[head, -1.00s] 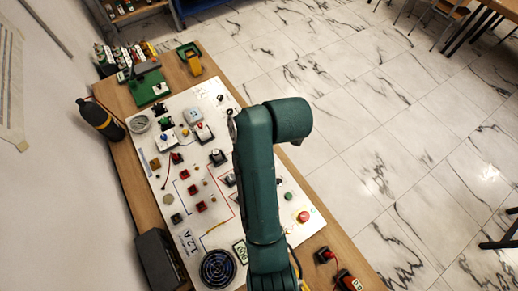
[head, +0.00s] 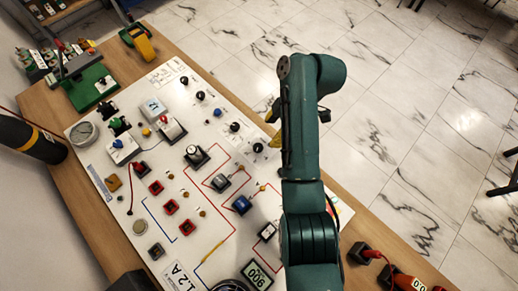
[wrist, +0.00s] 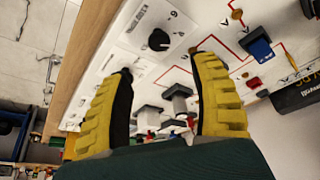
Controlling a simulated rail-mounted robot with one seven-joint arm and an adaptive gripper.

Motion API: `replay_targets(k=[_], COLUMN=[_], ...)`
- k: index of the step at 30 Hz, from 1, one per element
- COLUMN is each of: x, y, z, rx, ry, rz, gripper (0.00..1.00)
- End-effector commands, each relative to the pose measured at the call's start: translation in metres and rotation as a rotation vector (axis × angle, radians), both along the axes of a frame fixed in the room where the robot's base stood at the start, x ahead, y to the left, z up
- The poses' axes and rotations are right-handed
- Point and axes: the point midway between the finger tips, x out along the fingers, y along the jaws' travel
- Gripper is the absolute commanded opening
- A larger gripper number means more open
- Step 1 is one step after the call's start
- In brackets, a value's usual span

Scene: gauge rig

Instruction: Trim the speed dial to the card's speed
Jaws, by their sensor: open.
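A row of small dark knobs (head: 217,112) runs along the panel's right edge; I cannot tell which one is the speed dial. In the wrist view a black round knob (wrist: 158,40) with printed marks around it lies just beyond my fingertips. My gripper (wrist: 165,65) is open and empty, its yellow fingers spread over the panel and apart from that knob. In the head view my arm hides most of the gripper.
The white panel (head: 100,170) also carries a gauge (head: 83,132), switches, red buttons and a 1.2 A card (head: 172,272). A yellow-handled item (head: 138,40) lies at the table's far end.

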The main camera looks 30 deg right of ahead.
Motion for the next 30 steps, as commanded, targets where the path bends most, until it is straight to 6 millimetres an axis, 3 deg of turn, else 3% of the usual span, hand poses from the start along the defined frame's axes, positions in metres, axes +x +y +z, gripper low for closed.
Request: replay_targets(k=[1, 3, 10, 15, 24, 30], x=[0.002, 0.004, 0.010, 0.013, 0.013, 0.013], y=[0.005, 0.011, 0.030, 0.037, 0.038, 0.038], z=[-0.022, -0.038, -0.078, -0.093, -0.096, -0.096], rx=[0.000, 0.000, 0.000, 0.000, 0.000, 0.000], ry=[0.000, -0.001, 0.000, -0.001, -0.001, -0.001], rz=[0.001, 0.002, 0.000, 0.000, 0.000, 0.000], gripper=[0.62, 0.62, 0.62, 0.62, 0.63, 0.25])
